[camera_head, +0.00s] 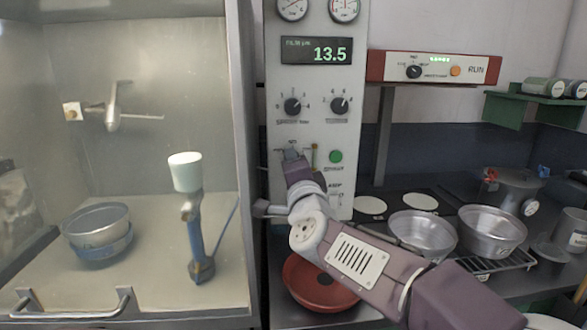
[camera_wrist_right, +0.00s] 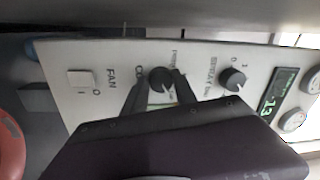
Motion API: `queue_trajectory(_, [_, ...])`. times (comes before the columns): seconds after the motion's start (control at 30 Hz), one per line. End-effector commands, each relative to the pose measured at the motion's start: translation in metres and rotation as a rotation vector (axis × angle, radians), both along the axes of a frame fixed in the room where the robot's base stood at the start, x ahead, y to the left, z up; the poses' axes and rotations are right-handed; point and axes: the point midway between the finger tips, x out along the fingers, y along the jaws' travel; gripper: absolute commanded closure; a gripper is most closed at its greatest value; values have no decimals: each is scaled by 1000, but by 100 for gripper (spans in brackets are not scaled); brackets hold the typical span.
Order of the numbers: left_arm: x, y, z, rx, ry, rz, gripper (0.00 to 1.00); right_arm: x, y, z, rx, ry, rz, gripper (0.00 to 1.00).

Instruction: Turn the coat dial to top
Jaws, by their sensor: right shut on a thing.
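The coat dial (camera_wrist_right: 160,79) is a black round knob on the pale control panel (camera_head: 316,90), with a label beginning "CO" beside it in the right wrist view. My right gripper (camera_wrist_right: 160,88) has a finger on each side of this knob and is shut on it. In the head view my right gripper (camera_head: 291,157) reaches the panel's lower left, and it hides the dial there. I cannot tell which way the dial's pointer faces. My left gripper is not in view.
Two other black knobs (camera_head: 292,106) (camera_head: 340,106) sit above, under a display reading 13.5. A green button (camera_head: 336,156) is right of my gripper. A white fan switch (camera_wrist_right: 83,80) is near the dial. A red pan (camera_head: 300,283) and metal pans (camera_head: 424,232) stand below.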

Motion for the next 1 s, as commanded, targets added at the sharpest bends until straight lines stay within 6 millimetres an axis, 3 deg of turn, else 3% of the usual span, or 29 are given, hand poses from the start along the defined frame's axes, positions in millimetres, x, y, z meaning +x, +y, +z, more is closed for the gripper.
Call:
queue_trajectory(0.47, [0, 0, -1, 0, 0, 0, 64, 0, 0, 0, 14, 2, 0, 100])
queue_trajectory(0.5, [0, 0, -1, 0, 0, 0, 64, 0, 0, 0, 14, 2, 0, 64])
queue_trajectory(0.57, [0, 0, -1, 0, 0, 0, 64, 0, 0, 0, 14, 2, 0, 47])
queue_trajectory(0.87, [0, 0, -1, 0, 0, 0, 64, 0, 0, 0, 13, 1, 0, 45])
queue_trajectory(1.0, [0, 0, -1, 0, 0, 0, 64, -17, 0, 0, 13, -1, 2, 45])
